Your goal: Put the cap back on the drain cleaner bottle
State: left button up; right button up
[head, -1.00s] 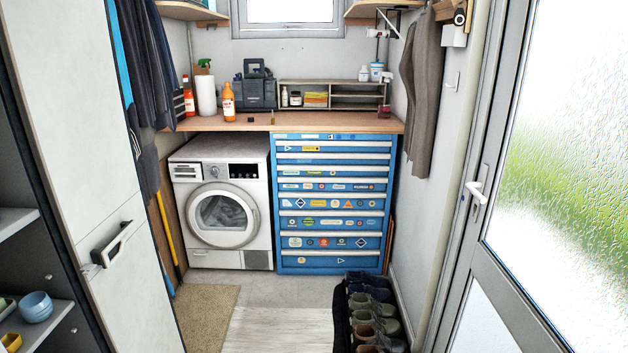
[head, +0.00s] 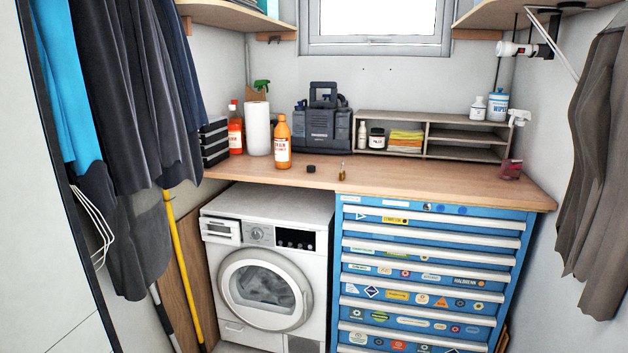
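An orange drain cleaner bottle (head: 283,143) with a pale label stands upright on the wooden worktop (head: 450,181), above the washing machine. Its narrow top is orange; I cannot tell at this size whether it is open. A small dark round piece, which looks like the cap (head: 311,169), lies on the worktop just right of the bottle, apart from it. Another orange-red bottle (head: 235,132) with a label stands further left, by the paper roll. Neither of my grippers shows in the head view.
A white paper roll (head: 257,128), a grey tool case (head: 324,122) and a wooden shelf unit (head: 465,140) line the back. A small yellowish upright item (head: 342,171) stands right of the cap. Blue drawers (head: 430,270) and a washing machine (head: 268,265) fill the space below. Clothes hang on both sides.

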aim_at(281, 132)
jog(key=i+j, duration=0.15)
jog(key=i, duration=0.45)
jog(key=i+j, duration=0.15)
jog(key=i, duration=0.45)
jog(key=i+j, duration=0.2)
jog(key=i, duration=0.4)
jog(key=i+j, duration=0.15)
jog(key=i, duration=0.5)
jog(key=k+u, duration=0.05)
